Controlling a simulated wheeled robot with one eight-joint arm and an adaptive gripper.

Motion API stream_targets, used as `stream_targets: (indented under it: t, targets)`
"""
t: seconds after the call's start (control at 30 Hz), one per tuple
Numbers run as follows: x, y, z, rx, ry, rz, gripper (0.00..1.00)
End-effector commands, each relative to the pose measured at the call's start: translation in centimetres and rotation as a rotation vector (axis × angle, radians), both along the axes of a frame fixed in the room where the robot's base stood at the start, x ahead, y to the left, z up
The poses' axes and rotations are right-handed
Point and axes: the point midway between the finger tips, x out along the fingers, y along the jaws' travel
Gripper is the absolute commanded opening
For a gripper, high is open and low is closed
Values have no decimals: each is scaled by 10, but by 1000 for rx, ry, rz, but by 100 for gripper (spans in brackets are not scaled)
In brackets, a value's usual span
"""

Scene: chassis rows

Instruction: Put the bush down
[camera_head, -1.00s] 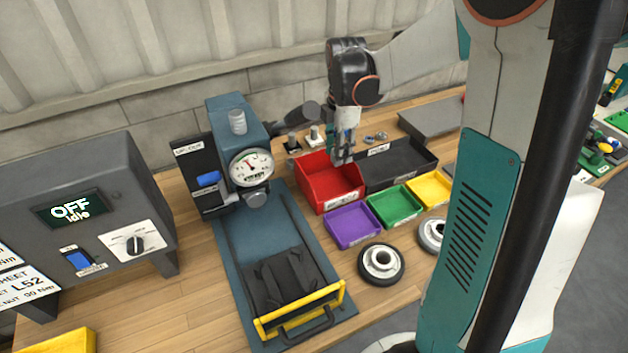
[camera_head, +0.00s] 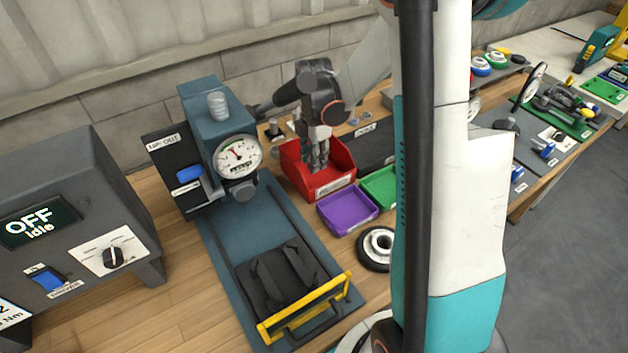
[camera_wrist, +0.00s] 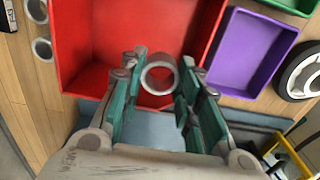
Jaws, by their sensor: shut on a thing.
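The bush is a short grey metal ring (camera_wrist: 158,74) in the wrist view, its open bore facing the camera. My gripper (camera_wrist: 160,88) has its teal-sided fingers on either side of the ring and is shut on it. The red bin (camera_wrist: 83,85) lies beyond the ring, and the ring appears over its front part. In the head view my gripper (camera_head: 317,160) points down at the red bin (camera_head: 324,187), with the fingertips at or just inside its opening. The bush is too small or hidden to make out there. Whether it touches the bin floor cannot be told.
A purple tray (camera_head: 347,211) and a green tray (camera_head: 380,186) stand right of the red bin, a dark bin (camera_head: 372,151) behind. The blue press with its gauge (camera_head: 237,155) stands close on the left. A wheel-like part (camera_head: 376,248) lies in front.

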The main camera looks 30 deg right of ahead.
Motion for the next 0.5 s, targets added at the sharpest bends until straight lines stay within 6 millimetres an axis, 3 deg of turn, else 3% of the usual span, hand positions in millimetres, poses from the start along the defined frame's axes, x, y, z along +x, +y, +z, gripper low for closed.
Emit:
stream_targets:
  t: [0.1,0.37,0.5]
  targets:
    - [0,0,-23,0,0,0,4]
    - [0,0,-38,0,0,0,4]
    - [0,0,-59,0,0,0,4]
